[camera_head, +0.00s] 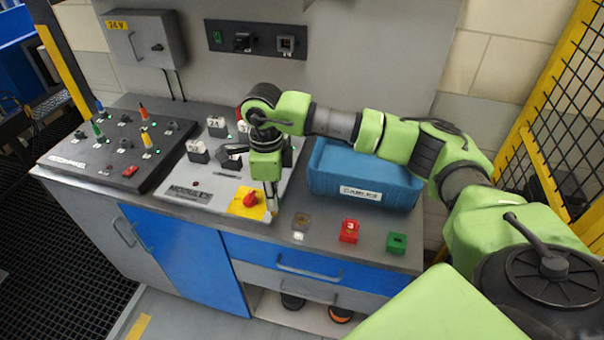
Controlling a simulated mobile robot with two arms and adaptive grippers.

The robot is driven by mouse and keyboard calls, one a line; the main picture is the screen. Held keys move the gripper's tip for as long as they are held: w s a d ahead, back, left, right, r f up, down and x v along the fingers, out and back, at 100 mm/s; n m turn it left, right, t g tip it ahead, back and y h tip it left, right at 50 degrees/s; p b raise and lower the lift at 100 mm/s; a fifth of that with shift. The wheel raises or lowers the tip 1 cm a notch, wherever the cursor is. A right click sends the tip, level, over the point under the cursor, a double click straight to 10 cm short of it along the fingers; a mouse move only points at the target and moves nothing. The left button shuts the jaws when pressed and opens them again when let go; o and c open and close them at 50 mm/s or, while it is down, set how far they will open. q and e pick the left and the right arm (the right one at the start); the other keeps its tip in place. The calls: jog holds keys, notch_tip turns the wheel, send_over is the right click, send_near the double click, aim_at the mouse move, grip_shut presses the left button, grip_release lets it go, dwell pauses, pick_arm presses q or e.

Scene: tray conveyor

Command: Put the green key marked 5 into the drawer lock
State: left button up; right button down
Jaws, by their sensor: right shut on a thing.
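My right gripper (271,206) points down at the front right edge of the grey control panel, beside the red knob on a yellow plate (250,200). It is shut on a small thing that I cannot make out. A green block (396,243) stands on the worktop's front right, with a dark patch on it. No key or number 5 can be read there. The blue drawer (330,267) is below the worktop; its lock cannot be made out. My left gripper is not in view.
A red block (348,231) and a brownish block (301,221) stand along the front edge. A blue bin (365,172) stands behind them. Modules (198,152) and a dark panel with coloured plugs (108,145) are left. A yellow mesh fence (540,125) stands right.

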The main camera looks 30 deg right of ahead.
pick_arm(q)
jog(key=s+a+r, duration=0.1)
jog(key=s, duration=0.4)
pick_arm(e)
jog(key=s+d+r+m, duration=0.1)
jog(key=d+r+m, duration=0.15)
jog(key=d, duration=0.45)
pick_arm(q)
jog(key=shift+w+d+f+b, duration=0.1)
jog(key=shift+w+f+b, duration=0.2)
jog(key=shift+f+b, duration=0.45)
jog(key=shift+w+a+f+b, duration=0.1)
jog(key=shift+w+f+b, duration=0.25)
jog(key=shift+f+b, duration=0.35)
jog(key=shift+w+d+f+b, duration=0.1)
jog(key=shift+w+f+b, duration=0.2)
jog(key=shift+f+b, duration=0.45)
pick_arm(e)
notch_tip(320, 180, down, 7)
jog(key=shift+s, duration=0.2)
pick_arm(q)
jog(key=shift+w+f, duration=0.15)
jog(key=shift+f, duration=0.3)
pick_arm(e)
jog(key=shift+d+r, duration=0.1)
jog(key=shift+r, duration=0.05)
